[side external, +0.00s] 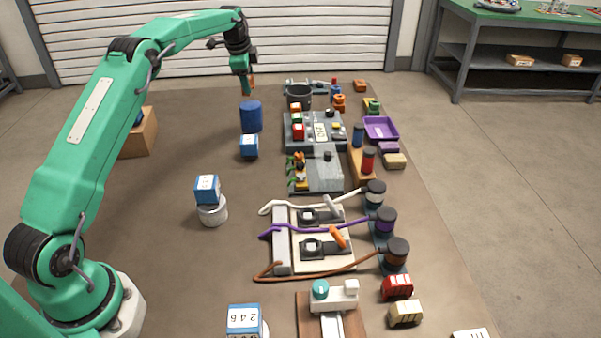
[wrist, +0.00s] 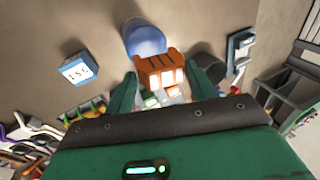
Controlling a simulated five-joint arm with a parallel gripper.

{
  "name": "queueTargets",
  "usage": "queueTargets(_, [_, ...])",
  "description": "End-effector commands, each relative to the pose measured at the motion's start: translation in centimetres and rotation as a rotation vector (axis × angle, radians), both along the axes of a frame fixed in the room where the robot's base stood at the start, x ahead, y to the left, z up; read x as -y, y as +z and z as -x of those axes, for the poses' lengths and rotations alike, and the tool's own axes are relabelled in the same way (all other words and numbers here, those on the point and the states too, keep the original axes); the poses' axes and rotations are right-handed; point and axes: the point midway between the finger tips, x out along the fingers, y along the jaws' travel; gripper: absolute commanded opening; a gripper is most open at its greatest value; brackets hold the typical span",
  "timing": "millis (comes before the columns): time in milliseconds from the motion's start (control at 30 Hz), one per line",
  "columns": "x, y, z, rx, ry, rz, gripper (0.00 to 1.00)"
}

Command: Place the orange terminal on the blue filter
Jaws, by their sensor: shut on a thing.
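The orange terminal (wrist: 160,66) is a ridged block held between the green fingers of my gripper (wrist: 165,83). In the side view my gripper (side external: 243,84) hangs pointing down, and only a small strip of the orange terminal (side external: 253,83) shows beside it. The blue filter (side external: 251,117) is an upright cylinder on the table. In the side view it is just below my gripper in the picture, with a gap between them. In the wrist view the blue filter (wrist: 145,38) shows beyond the terminal, slightly to the left, partly hidden by it.
A blue block with a white label (side external: 249,146) sits close to the filter. A dark grey bucket (side external: 299,96) stands to its right. A grey panel with coloured parts (side external: 311,131) lies nearby.

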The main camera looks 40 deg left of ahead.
Motion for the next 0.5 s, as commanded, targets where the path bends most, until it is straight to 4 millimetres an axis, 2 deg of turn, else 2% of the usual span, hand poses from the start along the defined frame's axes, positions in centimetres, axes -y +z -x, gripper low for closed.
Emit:
queueTargets(233, [0.0, -0.6, 0.0, -0.001, 0.0, 0.001, 0.32])
queueTargets(500, [0.0, -3.5, 0.1, -0.002, 0.0, 0.0, 0.32])
